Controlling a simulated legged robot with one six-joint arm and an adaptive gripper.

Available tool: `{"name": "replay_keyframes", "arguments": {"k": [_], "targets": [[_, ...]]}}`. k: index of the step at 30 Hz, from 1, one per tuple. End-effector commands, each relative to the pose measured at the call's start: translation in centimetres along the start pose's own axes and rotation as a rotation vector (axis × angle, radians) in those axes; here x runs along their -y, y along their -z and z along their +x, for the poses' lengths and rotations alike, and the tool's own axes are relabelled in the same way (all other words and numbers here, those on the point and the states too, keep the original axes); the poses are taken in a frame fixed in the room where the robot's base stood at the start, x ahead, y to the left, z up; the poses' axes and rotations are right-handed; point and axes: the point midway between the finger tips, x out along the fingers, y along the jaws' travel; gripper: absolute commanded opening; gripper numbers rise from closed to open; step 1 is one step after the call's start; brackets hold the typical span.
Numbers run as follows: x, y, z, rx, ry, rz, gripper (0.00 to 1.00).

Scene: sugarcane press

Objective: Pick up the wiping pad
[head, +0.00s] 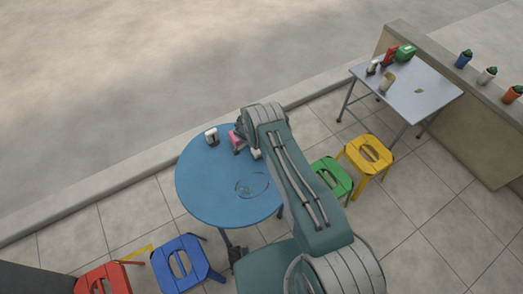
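A small pink block (237,141), which may be the wiping pad, shows at the back right of the round blue table (205,195). It is partly hidden by the end of my arm. My gripper (240,131) is a small dark shape at the far end of the arm, right beside or over the pink block. I cannot tell whether they touch, or whether the fingers are open or shut. A small pale piece (256,153) shows just right of the pink block, under the arm.
A white-and-dark container (211,136) stands at the blue table's back edge. A clear round dish or wet patch (252,186) is on its front right. Blue (180,262), red (108,278), green (333,178) and yellow (368,155) stools stand around. A grey table (425,105) holds several items.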

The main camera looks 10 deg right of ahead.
Motion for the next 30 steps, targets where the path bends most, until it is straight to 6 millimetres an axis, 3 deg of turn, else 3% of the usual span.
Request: {"name": "replay_keyframes", "arguments": {"k": [19,20,24,25,30], "targets": [[0.01,-0.19,0.42,0.000,0.000,0.000,1.00],[0.01,-0.20,0.43,0.000,0.000,0.000,0.96],[0.00,-0.20,0.43,0.000,0.000,0.000,0.33],[0.00,-0.20,0.44,0.000,0.000,0.000,0.28],[-0.02,-0.21,0.46,0.000,-0.001,0.000,0.28]]}}
